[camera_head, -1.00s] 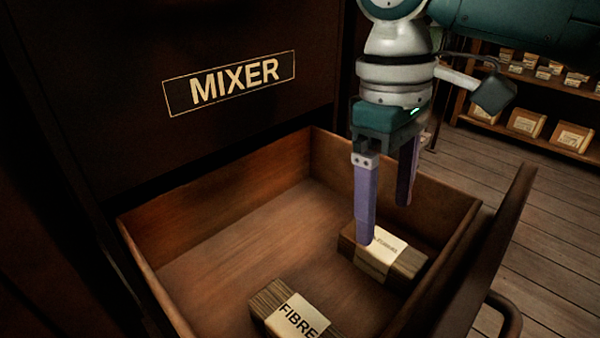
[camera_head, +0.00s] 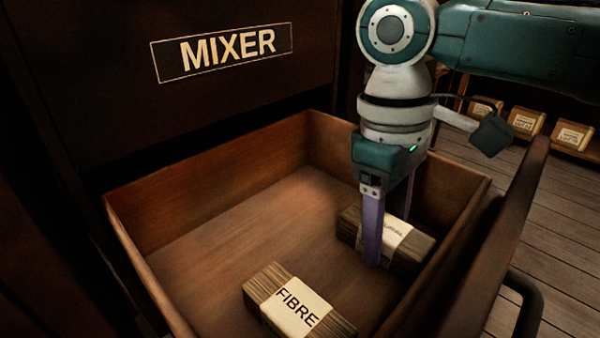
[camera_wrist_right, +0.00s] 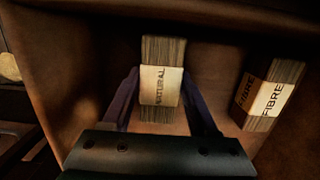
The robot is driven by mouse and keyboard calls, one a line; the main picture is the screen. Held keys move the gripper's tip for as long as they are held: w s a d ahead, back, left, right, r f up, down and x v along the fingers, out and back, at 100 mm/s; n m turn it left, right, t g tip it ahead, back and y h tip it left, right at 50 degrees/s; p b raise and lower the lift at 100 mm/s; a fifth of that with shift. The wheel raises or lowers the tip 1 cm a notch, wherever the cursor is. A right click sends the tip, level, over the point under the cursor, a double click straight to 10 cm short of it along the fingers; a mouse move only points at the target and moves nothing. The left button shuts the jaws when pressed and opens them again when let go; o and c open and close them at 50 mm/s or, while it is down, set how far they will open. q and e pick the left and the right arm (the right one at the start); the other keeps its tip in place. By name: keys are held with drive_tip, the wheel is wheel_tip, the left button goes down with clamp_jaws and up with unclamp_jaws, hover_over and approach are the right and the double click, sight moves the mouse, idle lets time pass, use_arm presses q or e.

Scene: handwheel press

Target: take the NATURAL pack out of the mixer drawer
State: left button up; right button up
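The NATURAL pack (camera_head: 410,250) is a brown bundle with a pale paper band, lying in the right part of the open mixer drawer (camera_head: 215,245). The right wrist view shows its band (camera_wrist_right: 161,86) reading NATURAL. My right gripper (camera_head: 388,240) reaches down into the drawer with its purple fingers on either side of this pack. In the right wrist view the fingers (camera_wrist_right: 161,98) stand apart with the pack between them, and gaps show beside it. My left gripper is not in view.
A FIBRE pack (camera_head: 290,305) lies in the drawer's front part, apart from the gripper. The MIXER label (camera_head: 228,54) is on the dark cabinet front above. The drawer's front panel and handle (camera_head: 525,300) are at the right. Shelf packs (camera_head: 527,121) stand far behind.

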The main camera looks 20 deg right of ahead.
clamp_jaws()
idle(0.3)
